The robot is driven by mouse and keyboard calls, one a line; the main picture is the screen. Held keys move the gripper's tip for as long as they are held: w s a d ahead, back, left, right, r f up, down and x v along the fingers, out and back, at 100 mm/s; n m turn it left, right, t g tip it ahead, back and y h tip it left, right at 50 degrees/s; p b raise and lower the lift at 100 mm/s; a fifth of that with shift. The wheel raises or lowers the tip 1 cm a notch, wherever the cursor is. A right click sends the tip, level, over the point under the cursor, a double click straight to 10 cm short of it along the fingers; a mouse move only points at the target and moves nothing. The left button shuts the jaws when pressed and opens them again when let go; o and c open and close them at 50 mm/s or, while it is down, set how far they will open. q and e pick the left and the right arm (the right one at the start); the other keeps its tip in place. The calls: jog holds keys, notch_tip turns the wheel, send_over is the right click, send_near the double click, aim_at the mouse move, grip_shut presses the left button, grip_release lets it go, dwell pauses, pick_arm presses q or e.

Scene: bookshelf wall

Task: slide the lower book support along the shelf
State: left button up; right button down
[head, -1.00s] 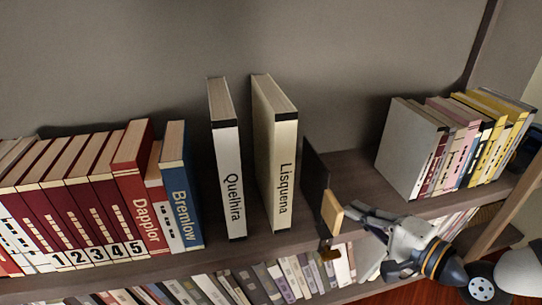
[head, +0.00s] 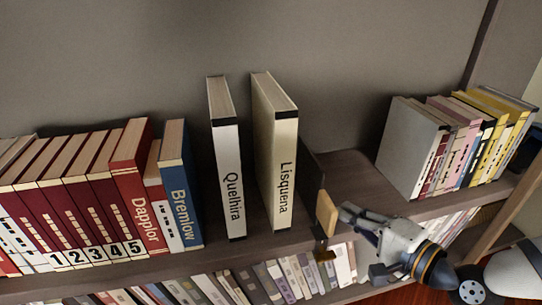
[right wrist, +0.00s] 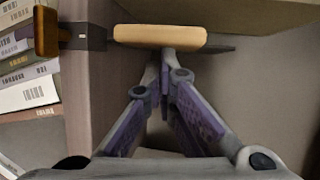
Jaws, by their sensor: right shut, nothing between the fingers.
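The book support, a dark upright plate (head: 313,183) with a light wooden pad (head: 326,213), stands on the shelf just right of the cream book Lisquena (head: 275,150). Whether it touches that book is unclear. A small bracket with a brown block (head: 324,254) hangs below the shelf edge. My right gripper (head: 346,213) is shut and empty, its fingertips at the right side of the pad. The right wrist view shows the pad (right wrist: 160,37) right ahead of the shut fingertips (right wrist: 163,62), touching or nearly so. My left gripper is not in view.
The white book Quelhira (head: 228,165) stands left of Lisquena, with gaps on both sides. Red and blue books (head: 181,190) fill the left. A grey-ended row of books (head: 408,150) stands at the right. The shelf (head: 350,175) is bare between support and row.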

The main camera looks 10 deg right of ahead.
aim_at(331, 225)
jog(key=shift+a+b, duration=0.4)
jog(key=shift+a, duration=2)
jog(key=a, duration=0.7)
jog(key=shift+b, duration=0.3)
jog(key=shift+s, duration=0.1)
jog(key=shift+a, duration=2.1)
jog(key=shift+d+p, duration=0.55)
jog(key=shift+d, duration=1.55)
